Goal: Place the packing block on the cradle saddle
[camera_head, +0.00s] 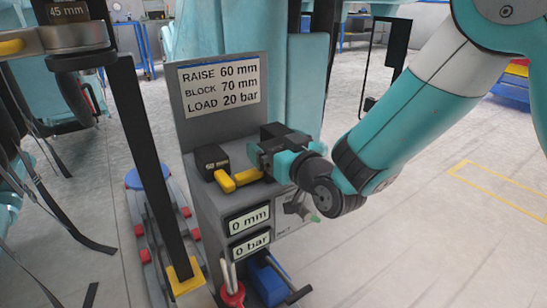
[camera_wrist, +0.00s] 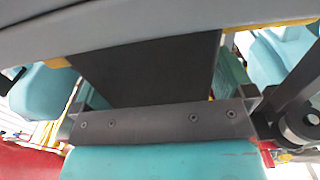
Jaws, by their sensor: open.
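A dark block marked 60 mm (camera_head: 213,160) with a yellow handle (camera_head: 238,181) sits on the console's top ledge in the head view. My gripper (camera_head: 264,158) is open at the ledge, just right of and behind this handle. A second dark shape (camera_head: 275,131) shows behind my gripper; its marking is hidden and I cannot tell if it is a block. A block marked 45 mm (camera_head: 68,11) is at the top left, above a round grey support (camera_head: 75,38) on a dark post. I cannot identify the cradle saddle surely. The close wrist view shows no clear grasp.
The grey console (camera_head: 208,228) carries a sign (camera_head: 220,87) reading raise 60 mm, block 70 mm, load 20 bar. Its displays read 0 mm (camera_head: 249,219) and 0 bar (camera_head: 251,245). A dark upright post (camera_head: 150,165) stands left of it. Floor at right is clear.

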